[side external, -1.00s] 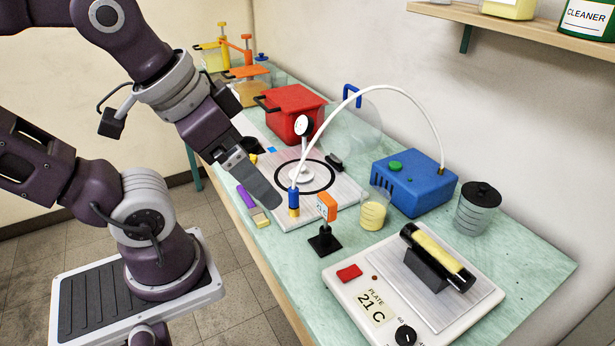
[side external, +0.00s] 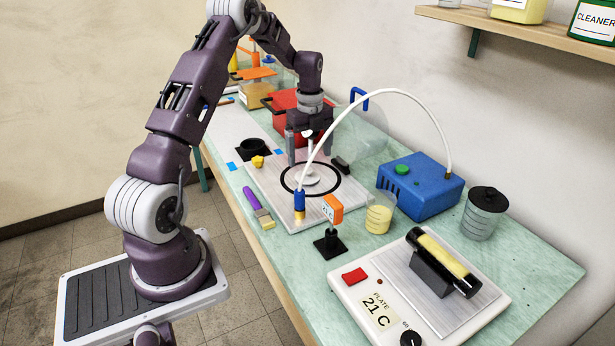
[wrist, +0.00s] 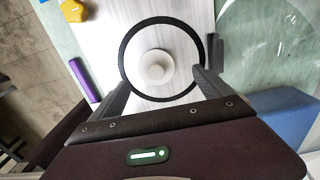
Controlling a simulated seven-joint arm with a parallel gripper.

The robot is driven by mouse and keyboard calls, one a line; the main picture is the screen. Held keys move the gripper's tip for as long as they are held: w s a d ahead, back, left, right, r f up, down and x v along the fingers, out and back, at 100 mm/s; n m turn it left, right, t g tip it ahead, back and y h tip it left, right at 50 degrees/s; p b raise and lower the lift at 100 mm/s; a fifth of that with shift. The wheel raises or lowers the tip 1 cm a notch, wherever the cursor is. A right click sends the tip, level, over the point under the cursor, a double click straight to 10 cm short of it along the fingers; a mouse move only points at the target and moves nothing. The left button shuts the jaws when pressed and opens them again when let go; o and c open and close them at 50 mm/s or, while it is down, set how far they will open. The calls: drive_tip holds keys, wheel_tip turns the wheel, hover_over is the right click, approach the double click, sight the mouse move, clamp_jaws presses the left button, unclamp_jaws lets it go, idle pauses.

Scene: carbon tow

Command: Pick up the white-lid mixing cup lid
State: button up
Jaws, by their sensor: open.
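I cannot make out a white-lidded mixing cup for certain. A clear cup with yellow liquid (side external: 379,214) stands without a visible lid, and a clear cup with a black lid (side external: 488,198) stands at the right. A white round piece with a stem and a smaller round top (side external: 309,180) stands inside a black ring on the grey plate. In the wrist view this white round piece (wrist: 153,68) lies inside the ring, just beyond the fingertips. My gripper (side external: 311,160) is open above the plate, its fingers either side of the stem; both fingers show in the wrist view (wrist: 163,84).
An orange tag on a black stand (side external: 331,229) is in front. A purple-handled brush (side external: 256,203) lies left.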

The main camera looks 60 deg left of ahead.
sight(308, 169)
drive_tip(key=f, duration=0.5)
drive_tip(key=shift+s+f, duration=0.35)
drive_tip(key=shift+f, duration=0.05)
drive_tip(key=shift+c, duration=0.4)
drive_tip(key=c, duration=1.3)
